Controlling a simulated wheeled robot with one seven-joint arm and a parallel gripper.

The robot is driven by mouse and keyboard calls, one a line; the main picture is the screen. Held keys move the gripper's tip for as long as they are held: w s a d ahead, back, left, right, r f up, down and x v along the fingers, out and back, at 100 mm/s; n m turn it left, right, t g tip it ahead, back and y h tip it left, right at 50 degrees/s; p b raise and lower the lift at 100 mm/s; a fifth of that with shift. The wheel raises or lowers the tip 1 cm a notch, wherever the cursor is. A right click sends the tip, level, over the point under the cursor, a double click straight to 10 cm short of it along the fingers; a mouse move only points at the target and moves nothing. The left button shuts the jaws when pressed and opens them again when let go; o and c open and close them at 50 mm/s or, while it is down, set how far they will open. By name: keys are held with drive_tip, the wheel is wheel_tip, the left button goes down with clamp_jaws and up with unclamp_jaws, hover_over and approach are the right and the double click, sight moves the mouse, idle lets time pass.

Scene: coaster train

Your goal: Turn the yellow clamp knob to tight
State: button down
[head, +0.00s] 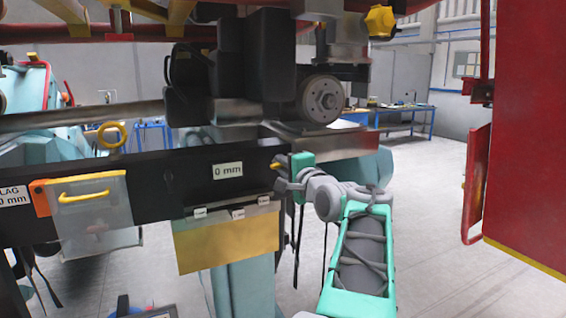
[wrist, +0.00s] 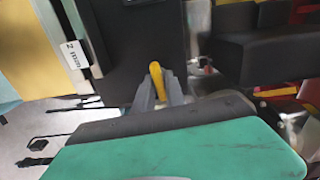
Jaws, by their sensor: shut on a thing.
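A small yellow knob (head: 275,166) sticks out at the right end of the dark beam, beside the "0 mm" label. My gripper (head: 283,174) reaches it from the right, and its fingertips are close against the beam. In the wrist view the yellow knob (wrist: 156,74) shows as a narrow piece between the two grey fingers of my gripper (wrist: 158,92). The fingers are shut on it. Its turned position and any tight mark cannot be read. A larger lobed yellow knob (head: 380,21) is at the upper right, well away from my gripper.
The dark beam (head: 150,172) carries a clear box (head: 92,215) with a yellow handle. A brass-coloured plate (head: 226,240) hangs below it. A wheel (head: 322,99) sits above my gripper. A red panel (head: 528,130) stands at right. Open floor (head: 425,200) lies between.

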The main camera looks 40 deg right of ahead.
drive_tip(key=shift+r+m, duration=0.15)
drive_tip(key=shift+m, duration=0.25)
drive_tip(key=c, duration=1.5)
unclamp_jaws()
drive_tip(key=shift+w, duration=0.1)
drive_tip(key=b+v, duration=0.2)
drive_tip(key=v, duration=0.6)
drive_tip(key=shift+w, duration=0.1)
